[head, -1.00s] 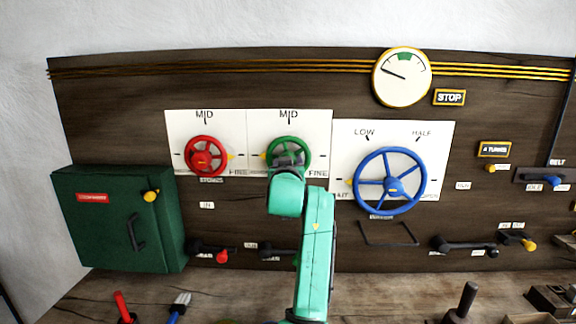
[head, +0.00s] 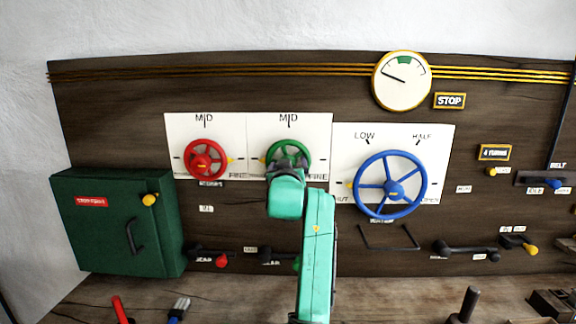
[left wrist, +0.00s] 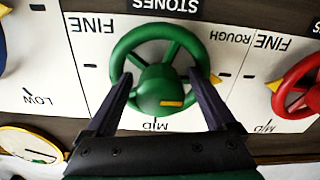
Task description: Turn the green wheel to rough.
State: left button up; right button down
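The green wheel (head: 303,148) is on the middle white dial plate, with MID above it and FINE at its right. It also fills the middle of the left wrist view (left wrist: 160,101), upside down, with ROUGH on the right and FINE on the left. A small yellow tip shows at its rough side, partly hidden by a finger. My left gripper (left wrist: 160,75) is at the wheel, its fingers apart, one on each side of the hub, overlapping the rim. I cannot tell whether they press on it. In the head view, the left gripper (head: 287,162) hides the wheel's lower part.
A red wheel (head: 205,172) is close on the left and a larger blue wheel (head: 417,165) on the right. A round gauge (head: 402,95) is above. A green cabinet (head: 85,240) stands out from the panel at left. Levers (head: 468,249) line the lower panel.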

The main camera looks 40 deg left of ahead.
pick_arm(q)
jog(key=shift+s+d+f, duration=0.15)
jog(key=shift+s, duration=0.05)
jog(key=b+v, duration=0.4)
jog(key=v, duration=1)
jog(key=shift+b, duration=0.4)
